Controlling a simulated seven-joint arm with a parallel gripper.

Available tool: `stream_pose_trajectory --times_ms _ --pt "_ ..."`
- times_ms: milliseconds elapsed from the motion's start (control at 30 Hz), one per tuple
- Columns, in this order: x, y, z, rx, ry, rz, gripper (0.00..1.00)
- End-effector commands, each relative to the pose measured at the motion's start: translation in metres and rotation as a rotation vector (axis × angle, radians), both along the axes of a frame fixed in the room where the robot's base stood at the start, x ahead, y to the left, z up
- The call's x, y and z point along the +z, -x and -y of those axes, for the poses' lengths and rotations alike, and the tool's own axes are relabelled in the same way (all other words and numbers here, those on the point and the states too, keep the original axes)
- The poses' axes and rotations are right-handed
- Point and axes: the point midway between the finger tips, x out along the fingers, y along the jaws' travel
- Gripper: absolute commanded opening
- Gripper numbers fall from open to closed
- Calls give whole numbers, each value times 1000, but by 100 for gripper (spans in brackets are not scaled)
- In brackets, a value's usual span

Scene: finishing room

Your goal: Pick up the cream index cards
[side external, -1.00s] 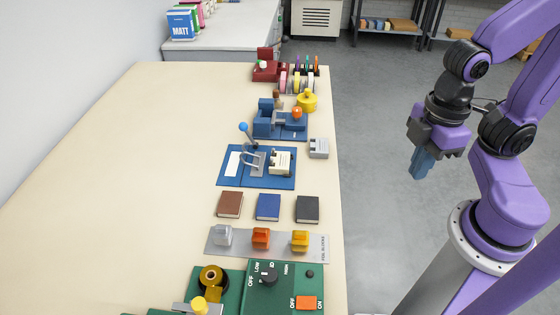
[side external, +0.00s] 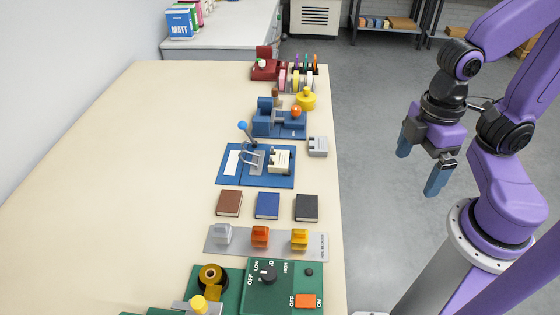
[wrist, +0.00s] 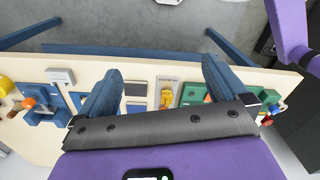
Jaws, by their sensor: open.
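A small cream block with dark marks (side external: 280,160), possibly the cream index cards, sits on the right part of a blue board (side external: 227,181) on the bench. I cannot tell for certain which of these is the cards. My gripper (side external: 421,160) is open and empty, off the bench's right edge over the floor. In the wrist view, my gripper's two blue fingers (wrist: 162,72) are spread wide with nothing between them, and the left one partly hides the blue board.
A lever with a blue knob (side external: 243,127) rises by the cream block. A grey box (side external: 318,147) stands right of it. Brown, blue (side external: 268,206) and black blocks lie nearer, before a grey strip with knobs (side external: 213,243) and a green machine (side external: 285,280). The bench's left side (side external: 120,180) is clear.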

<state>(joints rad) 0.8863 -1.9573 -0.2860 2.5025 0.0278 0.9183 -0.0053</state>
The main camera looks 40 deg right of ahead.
Motion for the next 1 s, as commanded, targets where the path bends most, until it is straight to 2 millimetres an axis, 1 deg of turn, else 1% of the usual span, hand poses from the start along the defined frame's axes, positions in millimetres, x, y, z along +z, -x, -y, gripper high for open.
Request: stream_pose_trajectory --times_ms 267,567,767,867,1000 --pt "-23 -7 4 -314 65 -241 100" --pt "-41 -20 -8 -722 57 -545 100" --pt "-48 -37 -21 -1005 3 -741 100" --pt "-51 -49 -27 -1148 -38 -836 100" --pt "-56 -70 -35 -1348 -111 -963 100"
